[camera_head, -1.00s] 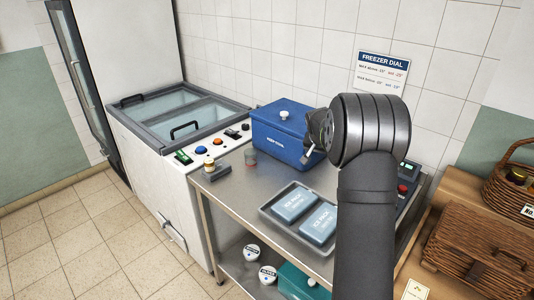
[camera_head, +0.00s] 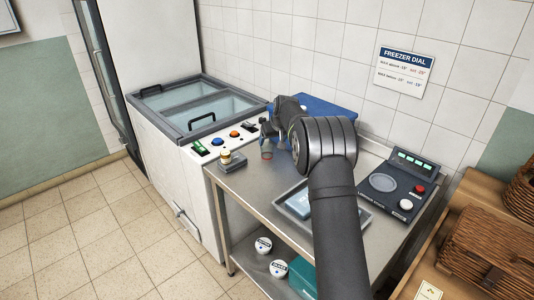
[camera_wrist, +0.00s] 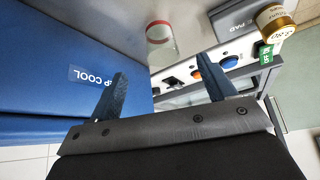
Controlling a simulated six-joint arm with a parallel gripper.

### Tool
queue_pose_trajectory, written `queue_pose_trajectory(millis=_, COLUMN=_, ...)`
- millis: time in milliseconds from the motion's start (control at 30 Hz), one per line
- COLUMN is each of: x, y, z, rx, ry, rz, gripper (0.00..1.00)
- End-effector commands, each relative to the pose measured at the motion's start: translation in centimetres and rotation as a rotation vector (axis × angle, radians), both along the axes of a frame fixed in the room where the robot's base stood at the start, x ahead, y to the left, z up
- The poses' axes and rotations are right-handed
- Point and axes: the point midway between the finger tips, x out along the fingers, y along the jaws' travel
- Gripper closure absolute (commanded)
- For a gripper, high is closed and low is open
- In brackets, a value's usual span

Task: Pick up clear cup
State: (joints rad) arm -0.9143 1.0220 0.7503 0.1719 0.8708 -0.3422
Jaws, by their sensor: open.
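The clear cup (camera_head: 267,153) stands on the steel table, below and close to my gripper (camera_head: 268,130), which partly hides it in the head view. In the wrist view the clear cup (camera_wrist: 160,40) shows as a see-through cylinder with a reddish ring at its end. It lies beyond my open fingertips (camera_wrist: 163,66), roughly midway between them across the picture, and apart from both. Nothing is between the fingers.
A blue cool box (camera_head: 330,108) stands behind my arm, close to the gripper's left finger in the wrist view. A small gold-lidded jar (camera_head: 225,156) sits on a grey pad. The chest freezer (camera_head: 185,100) and its button panel (camera_head: 232,136) border the table.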

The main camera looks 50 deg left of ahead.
Motion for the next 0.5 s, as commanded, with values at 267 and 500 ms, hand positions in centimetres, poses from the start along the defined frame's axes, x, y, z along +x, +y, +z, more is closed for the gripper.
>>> queue_pose_trajectory(millis=267, x=0.9, y=2.2, z=-4.3, rx=-0.002, ry=0.001, rz=0.0, gripper=0.24)
queue_pose_trajectory(millis=500, x=1.3, y=3.1, z=-5.8, rx=0.0, ry=-0.001, rz=0.0, gripper=0.24)
